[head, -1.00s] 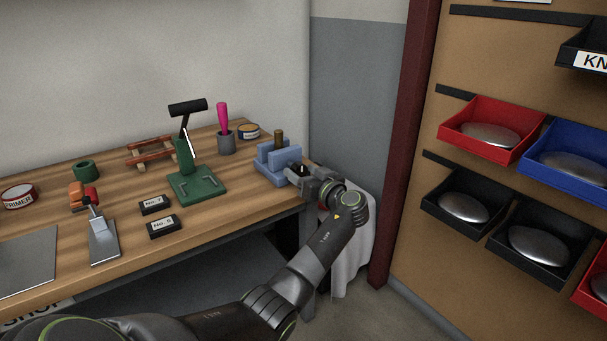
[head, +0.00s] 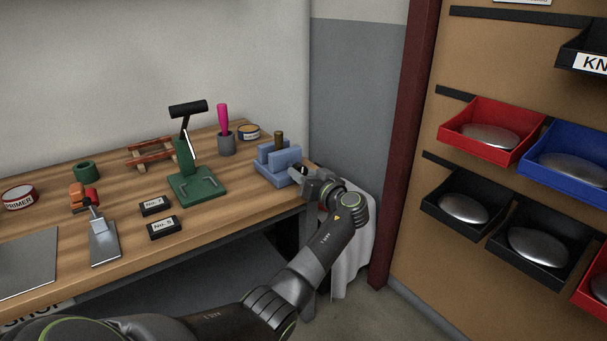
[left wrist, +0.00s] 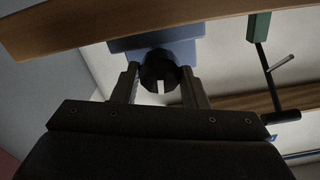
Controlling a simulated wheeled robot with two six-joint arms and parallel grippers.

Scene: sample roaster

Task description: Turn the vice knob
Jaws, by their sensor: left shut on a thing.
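The blue vice (head: 279,164) stands at the right end of the wooden bench, with a brown cylindrical piece (head: 279,138) upright between its jaws. Its knob faces the bench's front right edge and is mostly hidden by my gripper in the head view. In the left wrist view the dark round knob (left wrist: 160,70) with a pale mark sits between my fingers, in front of the blue vice body (left wrist: 178,48). My left gripper (head: 304,176) is shut on the knob, one finger on each side. My right gripper is not in view.
A green stand with a black-topped lever (head: 196,187) is left of the vice. A grey cup (head: 226,144) holds a pink-handled tool. Two black labelled blocks (head: 163,227) lie near the front edge. A white cloth (head: 352,262) hangs beside the bench end. Wall bins (head: 490,136) are at right.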

